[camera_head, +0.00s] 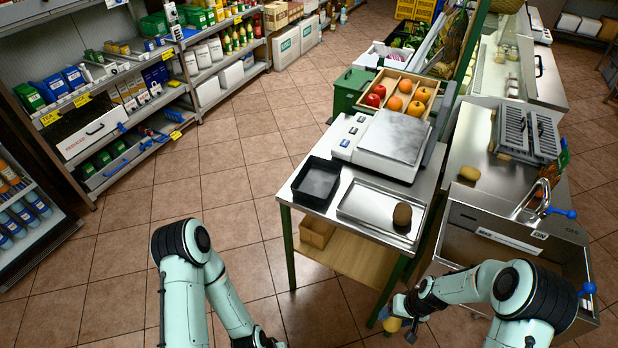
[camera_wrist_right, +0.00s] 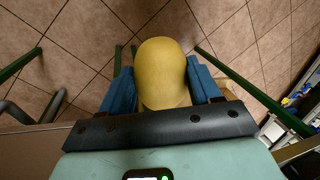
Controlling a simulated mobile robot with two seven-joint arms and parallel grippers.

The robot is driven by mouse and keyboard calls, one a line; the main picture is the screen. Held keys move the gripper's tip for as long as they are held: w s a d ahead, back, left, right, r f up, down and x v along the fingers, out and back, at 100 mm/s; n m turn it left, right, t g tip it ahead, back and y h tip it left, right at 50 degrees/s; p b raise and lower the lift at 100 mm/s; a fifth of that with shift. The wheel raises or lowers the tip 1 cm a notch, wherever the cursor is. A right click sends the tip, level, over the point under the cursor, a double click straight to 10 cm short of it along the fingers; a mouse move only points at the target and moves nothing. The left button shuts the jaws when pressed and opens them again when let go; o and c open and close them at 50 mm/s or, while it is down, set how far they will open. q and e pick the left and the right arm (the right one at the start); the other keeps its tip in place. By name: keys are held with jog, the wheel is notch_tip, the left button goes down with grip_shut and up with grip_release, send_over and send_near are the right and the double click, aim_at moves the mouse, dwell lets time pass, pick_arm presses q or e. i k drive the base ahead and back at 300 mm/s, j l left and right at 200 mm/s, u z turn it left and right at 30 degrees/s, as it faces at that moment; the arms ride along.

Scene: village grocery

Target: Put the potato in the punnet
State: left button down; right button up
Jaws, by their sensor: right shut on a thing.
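My right gripper (camera_head: 398,318) is shut on a smooth yellow potato (camera_wrist_right: 163,75), which sits between its two blue fingers in the right wrist view. The held potato (camera_head: 391,325) also shows low in the camera_head view, over the floor in front of the metal table. A black, empty, open-topped container (camera_head: 316,182), which looks like the punnet, stands at the table's left front. My left gripper (camera_head: 262,341) is at the bottom edge, largely cut off, and its fingers cannot be made out.
A brown, round item (camera_head: 402,214) sits on a shallow metal tray (camera_head: 362,208) beside the black container. A scale (camera_head: 393,137) and a crate of fruit (camera_head: 399,95) stand behind. A sink (camera_head: 510,245) is at right, with another potato-like item (camera_head: 470,173) by it. Floor left is clear.

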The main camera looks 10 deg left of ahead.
aim_at(318, 185)
jog(key=i+j+z, duration=0.15)
jog(key=j, duration=0.5)
jog(key=i+j+z, duration=0.1)
jog(key=j, duration=0.55)
jog(key=i+j+z, duration=0.15)
jog(key=j, duration=0.55)
jog(key=i+j+z, duration=0.1)
jog(key=j, duration=0.6)
jog(key=i+j, duration=0.1)
jog(key=j, duration=0.2)
jog(key=i+j+z, duration=0.1)
jog(key=j, duration=0.2)
jog(key=i+j, duration=0.15)
jog(key=j+z, duration=0.05)
jog(key=j, duration=0.05)
